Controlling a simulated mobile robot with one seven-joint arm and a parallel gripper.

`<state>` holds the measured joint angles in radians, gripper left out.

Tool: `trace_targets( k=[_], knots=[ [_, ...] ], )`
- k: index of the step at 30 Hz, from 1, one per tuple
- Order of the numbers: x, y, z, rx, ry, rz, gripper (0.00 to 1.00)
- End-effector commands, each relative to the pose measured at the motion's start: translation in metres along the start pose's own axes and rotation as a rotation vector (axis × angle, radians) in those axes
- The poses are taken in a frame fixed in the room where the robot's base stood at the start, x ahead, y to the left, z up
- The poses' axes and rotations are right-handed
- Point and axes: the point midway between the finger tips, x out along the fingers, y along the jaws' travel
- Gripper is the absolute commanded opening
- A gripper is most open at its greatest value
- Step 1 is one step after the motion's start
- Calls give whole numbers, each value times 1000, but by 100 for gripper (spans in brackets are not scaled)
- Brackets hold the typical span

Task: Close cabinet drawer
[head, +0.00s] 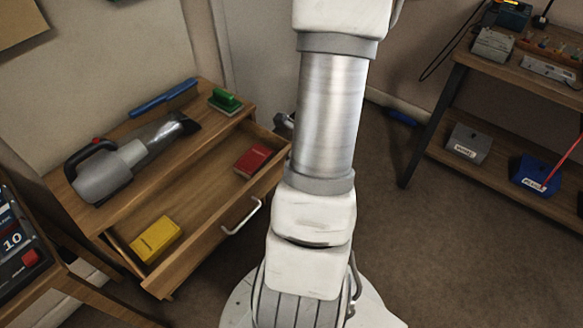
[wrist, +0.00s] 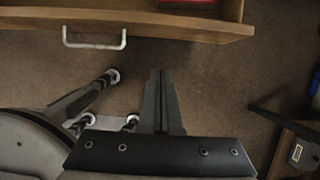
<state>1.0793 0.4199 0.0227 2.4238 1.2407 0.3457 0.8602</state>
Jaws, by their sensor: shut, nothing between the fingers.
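The wooden cabinet (head: 75,190) stands at the left in the head view. Its drawer (head: 190,205) is pulled out, with a yellow box (head: 156,239) and a red box (head: 252,160) inside. A pale bar handle (head: 241,217) is on the drawer front. In the wrist view the drawer front (wrist: 190,32) crosses the top, with its handle (wrist: 94,45) at upper left. My gripper (wrist: 161,72) is shut and empty, its tips below the drawer's lower edge in the picture and right of the handle. I cannot make out its fingers in the head view.
A handheld vacuum (head: 110,170), a blue bar (head: 163,98) and a green brush (head: 225,100) lie on the cabinet top. A dark-legged shelf (head: 490,175) with bins stands at the right. Brown floor (head: 420,260) is clear between my arm and this shelf.

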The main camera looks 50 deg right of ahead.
Motion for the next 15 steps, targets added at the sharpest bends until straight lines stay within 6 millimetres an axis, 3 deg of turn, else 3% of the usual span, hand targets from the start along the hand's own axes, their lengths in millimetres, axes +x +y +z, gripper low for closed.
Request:
trace_targets(
  k=[1, 9, 15],
  knots=[
    [16, 0, -2, 0, 0, 2, 0],
    [60, 0, -2, -2, 0, 1, 0],
    [66, 1, 26, -7, 0, 2, 0]
  ],
)
